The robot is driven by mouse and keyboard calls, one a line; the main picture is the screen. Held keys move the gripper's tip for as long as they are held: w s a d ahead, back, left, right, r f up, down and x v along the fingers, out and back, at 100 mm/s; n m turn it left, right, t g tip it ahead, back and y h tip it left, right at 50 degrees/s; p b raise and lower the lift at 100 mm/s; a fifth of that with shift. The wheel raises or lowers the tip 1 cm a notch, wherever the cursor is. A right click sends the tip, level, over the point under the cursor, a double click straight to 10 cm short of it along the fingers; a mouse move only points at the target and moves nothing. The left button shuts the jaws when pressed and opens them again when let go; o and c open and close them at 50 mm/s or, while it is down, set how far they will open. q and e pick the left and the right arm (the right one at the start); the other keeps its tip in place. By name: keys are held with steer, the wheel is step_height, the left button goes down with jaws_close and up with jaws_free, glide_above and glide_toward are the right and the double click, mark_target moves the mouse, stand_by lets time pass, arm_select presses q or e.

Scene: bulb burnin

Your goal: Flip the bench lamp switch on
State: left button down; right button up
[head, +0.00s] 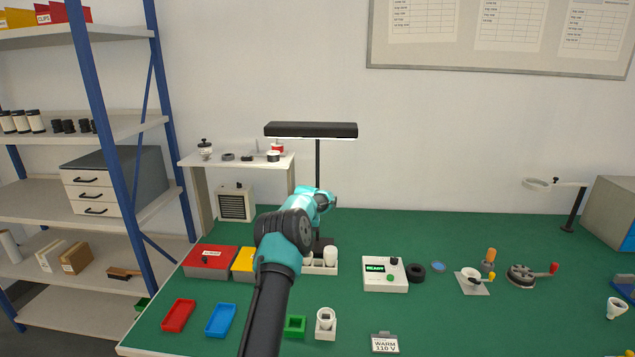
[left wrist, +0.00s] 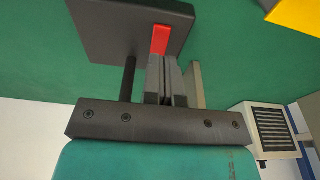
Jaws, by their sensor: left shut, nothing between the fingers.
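The bench lamp (head: 311,130) stands at the back of the green bench, with a long black head on a thin dark post. A pale bright strip shows along the underside of its head. In the left wrist view, its dark square base (left wrist: 110,30) carries a red switch (left wrist: 160,40). My left gripper (left wrist: 166,63) is shut and empty, its tips at the near end of the red switch; I cannot tell if they touch. In the head view my left arm hides the fingers, the switch and part of the base. My right gripper is out of view.
A white holder with white bulbs (head: 331,256) sits close beside the lamp base. Red (head: 210,262) and yellow (head: 243,265) bins lie left of my arm. A white tester box (head: 385,274) reading READY stands to the right. A grey vented box (head: 236,203) stands behind.

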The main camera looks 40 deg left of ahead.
arm_select(q)
steer(key=shift+r, duration=1.6)
